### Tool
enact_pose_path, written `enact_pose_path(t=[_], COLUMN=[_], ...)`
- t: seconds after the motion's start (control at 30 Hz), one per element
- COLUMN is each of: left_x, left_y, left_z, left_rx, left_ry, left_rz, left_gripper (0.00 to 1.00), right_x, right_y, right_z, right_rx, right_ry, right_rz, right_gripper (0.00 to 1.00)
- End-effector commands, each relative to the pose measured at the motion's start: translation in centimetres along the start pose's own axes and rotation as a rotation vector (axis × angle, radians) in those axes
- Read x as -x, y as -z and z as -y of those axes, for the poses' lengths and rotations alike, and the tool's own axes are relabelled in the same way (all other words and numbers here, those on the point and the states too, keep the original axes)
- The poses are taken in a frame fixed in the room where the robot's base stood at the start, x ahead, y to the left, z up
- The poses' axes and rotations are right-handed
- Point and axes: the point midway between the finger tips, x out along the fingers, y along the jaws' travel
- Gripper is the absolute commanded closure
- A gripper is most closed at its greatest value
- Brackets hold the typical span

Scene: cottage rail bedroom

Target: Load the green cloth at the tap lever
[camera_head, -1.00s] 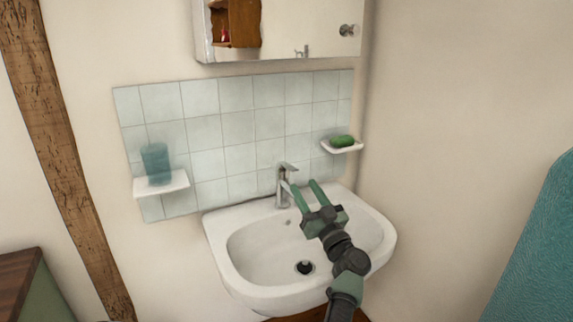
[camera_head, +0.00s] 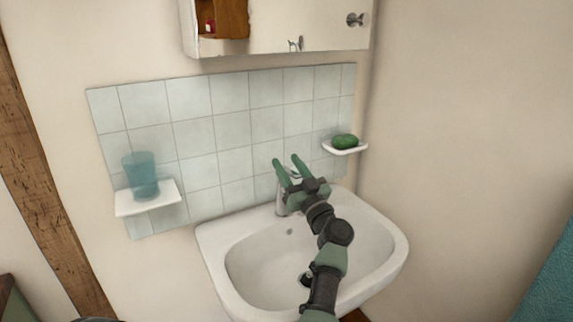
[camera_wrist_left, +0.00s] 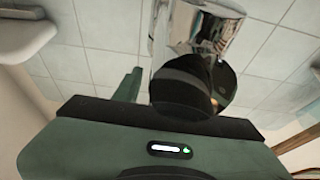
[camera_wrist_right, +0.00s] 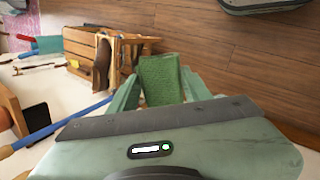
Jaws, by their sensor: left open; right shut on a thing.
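The chrome tap (camera_head: 282,194) stands at the back of the white basin (camera_head: 222,240). My left gripper (camera_head: 287,161) is open and empty, with its fingers at the tap's top; they partly hide the lever. In the left wrist view the chrome of the tap (camera_wrist_left: 205,25) is very close, beside the visible left finger; the other finger is hidden. I cannot tell whether they touch. The green cloth (camera_wrist_right: 161,80) is in the right wrist view, with my right gripper (camera_wrist_right: 162,88) shut on it. The cloth and right gripper are out of the head view.
A shelf (camera_head: 130,204) with a blue cup (camera_head: 141,175) is on the left of the tiles. A soap dish (camera_head: 345,151) with green soap (camera_head: 345,141) is on the right. A mirrored cabinet (camera_head: 310,38) hangs above. A wooden chair (camera_wrist_right: 110,55) shows in the right wrist view.

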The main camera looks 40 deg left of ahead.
Motion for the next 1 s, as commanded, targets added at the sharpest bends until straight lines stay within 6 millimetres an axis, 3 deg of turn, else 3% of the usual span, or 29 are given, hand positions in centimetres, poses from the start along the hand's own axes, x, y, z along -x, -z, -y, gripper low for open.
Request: enact_pose_path(t=[0.1, 0.27, 1.0], left_x=[-0.01, -0.01, -0.02], left_y=[0.02, 0.01, -0.03], left_z=[0.0, 0.0, 0.0], left_rx=[0.0, 0.001, 0.001], left_ry=[0.0, 0.0, 0.0], left_rz=[0.0, 0.0, 0.0], left_gripper=[0.58, 1.0, 1.0], right_x=[0.0, 0.0, 0.01], right_y=[0.0, 0.0, 0.0], right_z=[-0.01, -0.01, 0.0], right_rx=[0.0, 0.0, 0.0], right_ry=[0.0, 0.0, 0.0], right_rz=[0.0, 0.0, 0.0], right_gripper=[0.84, 0.84, 0.84])
